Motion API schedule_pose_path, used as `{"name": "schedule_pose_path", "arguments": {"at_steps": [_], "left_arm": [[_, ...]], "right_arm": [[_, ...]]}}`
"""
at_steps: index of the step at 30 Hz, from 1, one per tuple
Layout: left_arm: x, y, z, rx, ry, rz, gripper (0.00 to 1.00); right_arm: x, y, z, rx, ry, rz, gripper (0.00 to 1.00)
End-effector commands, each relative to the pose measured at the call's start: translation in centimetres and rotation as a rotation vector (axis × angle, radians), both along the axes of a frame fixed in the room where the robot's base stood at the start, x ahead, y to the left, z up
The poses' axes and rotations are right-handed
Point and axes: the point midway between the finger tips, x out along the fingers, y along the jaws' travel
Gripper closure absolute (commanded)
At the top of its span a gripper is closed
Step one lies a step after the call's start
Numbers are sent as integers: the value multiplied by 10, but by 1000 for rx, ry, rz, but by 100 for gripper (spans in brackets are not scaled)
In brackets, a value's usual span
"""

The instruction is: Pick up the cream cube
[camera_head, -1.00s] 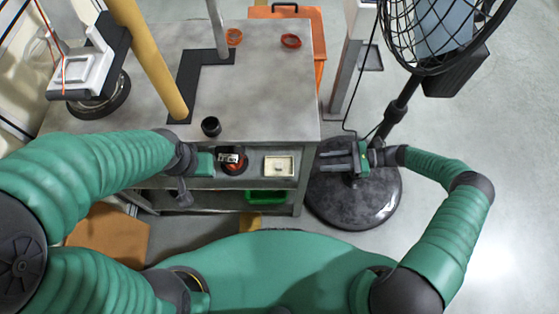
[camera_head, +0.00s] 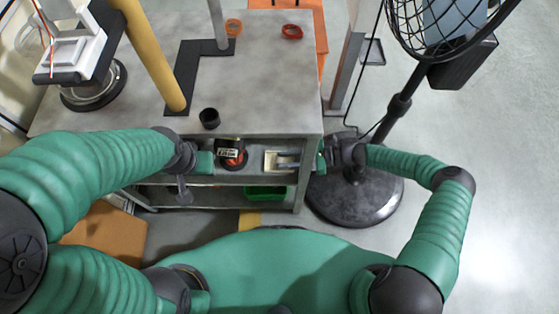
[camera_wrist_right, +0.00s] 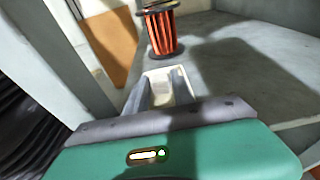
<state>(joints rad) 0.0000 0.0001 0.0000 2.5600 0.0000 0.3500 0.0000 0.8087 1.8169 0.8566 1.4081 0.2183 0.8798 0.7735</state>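The cream cube (camera_wrist_right: 165,75) shows as a pale block with a lighter rim and recessed face, on the grey shelf under the worktop. It also shows in the head view (camera_head: 270,162), partly covered by my right fingers. My right gripper (camera_head: 286,160) reaches in from the right, past the table leg. In the right wrist view its two grey fingers (camera_wrist_right: 160,90) stand apart, one on each side of the cube's near part. I cannot tell whether they touch it. My left gripper (camera_head: 212,161) is at the shelf's left part; its fingers are not clear.
A copper-wound spool with black ends (camera_wrist_right: 161,32) stands just beyond the cube; it also shows in the head view (camera_head: 233,160). A black cup (camera_head: 209,118) stands on the worktop (camera_head: 265,90). A green bin (camera_head: 266,192) sits lower. The fan base (camera_head: 353,195) is at right.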

Motion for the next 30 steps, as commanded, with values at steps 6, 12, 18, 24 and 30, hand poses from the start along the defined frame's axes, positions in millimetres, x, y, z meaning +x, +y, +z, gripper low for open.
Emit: {"name": "schedule_pose_path", "arguments": {"at_steps": [6, 12, 18, 24, 30], "left_arm": [[0, 0, 0, 0, 0, 0, 64], [0, 0, 0, 0, 0, 0, 64], [0, 0, 0, 0, 0, 0, 64], [0, 0, 5, 0, 0, 0, 64], [0, 0, 23, 0, 0, 0, 64]], "right_arm": [[0, -1, 0, 0, 0, 0, 100], [0, -1, 0, 0, 0, 0, 100], [0, -1, 0, 0, 0, 0, 100], [1, -1, 8, -1, 0, -1, 100], [1, -1, 36, -1, -1, 0, 100]]}}
